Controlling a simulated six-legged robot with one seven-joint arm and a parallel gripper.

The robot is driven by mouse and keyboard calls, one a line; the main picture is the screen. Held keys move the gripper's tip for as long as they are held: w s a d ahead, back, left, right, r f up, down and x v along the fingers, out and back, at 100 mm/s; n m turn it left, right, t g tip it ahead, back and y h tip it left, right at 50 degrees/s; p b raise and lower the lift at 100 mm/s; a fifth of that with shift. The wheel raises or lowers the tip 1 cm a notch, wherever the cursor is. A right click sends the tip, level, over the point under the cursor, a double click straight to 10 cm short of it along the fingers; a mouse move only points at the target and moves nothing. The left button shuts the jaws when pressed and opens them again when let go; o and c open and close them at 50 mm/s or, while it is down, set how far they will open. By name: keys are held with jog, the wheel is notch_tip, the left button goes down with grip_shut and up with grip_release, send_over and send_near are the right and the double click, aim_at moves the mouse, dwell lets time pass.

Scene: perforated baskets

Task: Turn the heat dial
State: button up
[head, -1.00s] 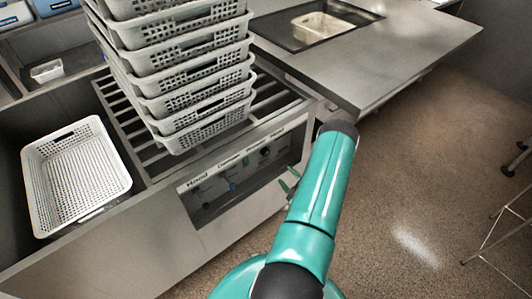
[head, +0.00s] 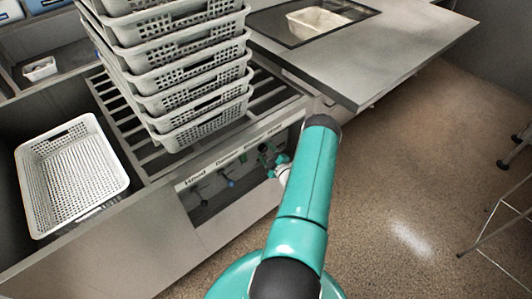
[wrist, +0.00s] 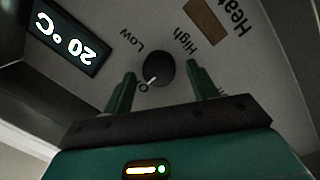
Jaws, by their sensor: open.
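The heat dial (wrist: 158,68) is a round dark knob on a pale panel in the wrist view. Its white pointer mark faces lower left, towards a label beginning with "O" that is partly hidden by a finger. "Low" and "High" are printed around it, and "Heat" stands at the upper right. My gripper (wrist: 160,72) is open, with one green finger on each side of the dial; I cannot tell whether they touch it. In the head view my gripper (head: 273,159) is at the right end of the control panel (head: 222,207) and hides the dial.
A display (wrist: 68,43) reads 20 °C, upside down, in the wrist view. Stacked perforated baskets (head: 180,75) stand on the slatted rack above the panel. Another basket (head: 70,175) lies at left. A counter (head: 390,60) juts out at right.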

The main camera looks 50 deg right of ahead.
jog(key=shift+w+d, duration=0.1)
jog(key=shift+w, duration=0.05)
jog(key=c, duration=1)
